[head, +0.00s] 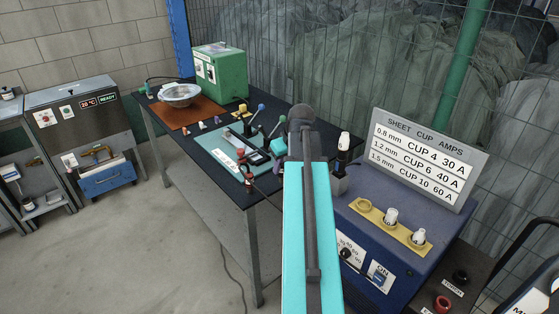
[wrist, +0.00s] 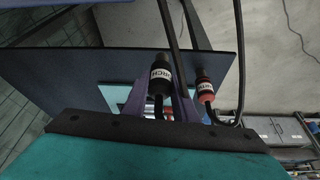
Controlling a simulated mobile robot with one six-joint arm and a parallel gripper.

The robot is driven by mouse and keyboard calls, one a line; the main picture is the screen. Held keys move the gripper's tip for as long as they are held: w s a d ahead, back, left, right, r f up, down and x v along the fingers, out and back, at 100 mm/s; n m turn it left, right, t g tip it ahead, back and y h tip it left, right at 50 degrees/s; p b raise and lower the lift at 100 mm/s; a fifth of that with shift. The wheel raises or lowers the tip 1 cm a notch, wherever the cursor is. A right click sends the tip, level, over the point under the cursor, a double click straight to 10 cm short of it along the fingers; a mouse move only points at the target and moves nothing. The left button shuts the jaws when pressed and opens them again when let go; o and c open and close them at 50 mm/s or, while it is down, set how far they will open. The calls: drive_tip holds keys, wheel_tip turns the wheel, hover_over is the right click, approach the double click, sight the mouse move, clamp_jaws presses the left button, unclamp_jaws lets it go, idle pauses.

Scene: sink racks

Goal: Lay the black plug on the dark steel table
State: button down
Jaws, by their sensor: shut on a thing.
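In the wrist view the black plug (wrist: 160,78), with a white lettered band and a black cable, sits between the purple fingers of my gripper (wrist: 160,105). The gripper is shut on it. In the head view my arm hides the plug and most of the gripper. The dark steel table (head: 203,157) stands left of my arm. Its dark top (wrist: 60,75) also shows in the wrist view, behind the plug. I cannot tell the gap between plug and table.
A red plug (wrist: 205,88) with a cable is close beside the black one in the wrist view. The table carries a pale teal panel with levers, a bowl (head: 180,95) on a brown mat and a green box (head: 220,73). A blue sign-topped machine (head: 395,235) stands right.

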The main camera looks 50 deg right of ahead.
drive_tip(key=w+d+p, duration=0.1)
drive_tip(key=w+d, duration=0.3)
drive_tip(key=w, duration=0.1)
drive_tip(key=shift+w+d+f+p, duration=0.3)
drive_tip(key=shift+w+d, duration=0.1)
drive_tip(key=shift+s+p+x, duration=0.15)
drive_tip(key=shift+p+x, duration=0.25)
drive_tip(key=shift+x, duration=0.5)
drive_tip(key=shift+s+p+x, duration=0.15)
drive_tip(key=shift+p+x, duration=0.25)
drive_tip(key=shift+x, duration=0.5)
drive_tip(key=shift+d+f, duration=0.1)
drive_tip(key=shift+f, duration=0.2)
drive_tip(key=c, duration=1.4)
unclamp_jaws()
drive_tip(key=shift+c, duration=0.2)
drive_tip(key=b+v, duration=0.2)
drive_tip(key=v, duration=1)
